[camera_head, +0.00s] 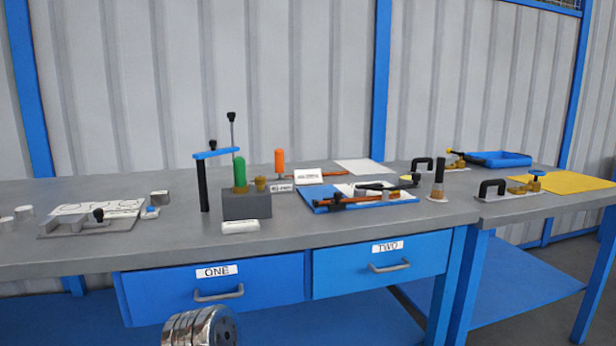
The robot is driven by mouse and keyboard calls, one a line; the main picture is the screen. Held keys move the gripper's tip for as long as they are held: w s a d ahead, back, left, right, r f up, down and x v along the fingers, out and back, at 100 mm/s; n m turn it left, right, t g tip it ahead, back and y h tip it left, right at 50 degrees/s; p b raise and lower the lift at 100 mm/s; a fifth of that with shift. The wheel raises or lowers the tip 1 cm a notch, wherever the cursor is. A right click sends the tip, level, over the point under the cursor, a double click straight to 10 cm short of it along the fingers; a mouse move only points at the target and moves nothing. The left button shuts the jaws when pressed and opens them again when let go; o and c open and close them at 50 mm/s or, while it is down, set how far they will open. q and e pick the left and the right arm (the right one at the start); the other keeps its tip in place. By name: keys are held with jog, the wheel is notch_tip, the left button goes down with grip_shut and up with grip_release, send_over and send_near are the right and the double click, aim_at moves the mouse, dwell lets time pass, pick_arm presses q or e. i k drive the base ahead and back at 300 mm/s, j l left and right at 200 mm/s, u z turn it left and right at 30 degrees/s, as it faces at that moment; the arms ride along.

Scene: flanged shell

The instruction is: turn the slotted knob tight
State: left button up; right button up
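I cannot tell for certain which part is the slotted knob; no slot shows at this size. A small brass knob (261,184) stands at the right end of a grey block (247,206). A green handle (239,171) stands upright on a brass collar on the same block. A similar plate with brass parts (455,165) lies farther back. Neither of my grippers is in view.
The grey bench (100,250) has drawers ONE (260,290) and TWO (345,272). A tall black post (203,185) with a blue arm stands left of the block. A blue tray (318,205) holds tools. A shiny ringed metal part (190,330) shows at the bottom edge.

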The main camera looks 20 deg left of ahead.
aim_at(260, 182)
jog(key=i+l+u, duration=0.1)
jog(key=l+u, duration=1.25)
jog(key=j, duration=0.1)
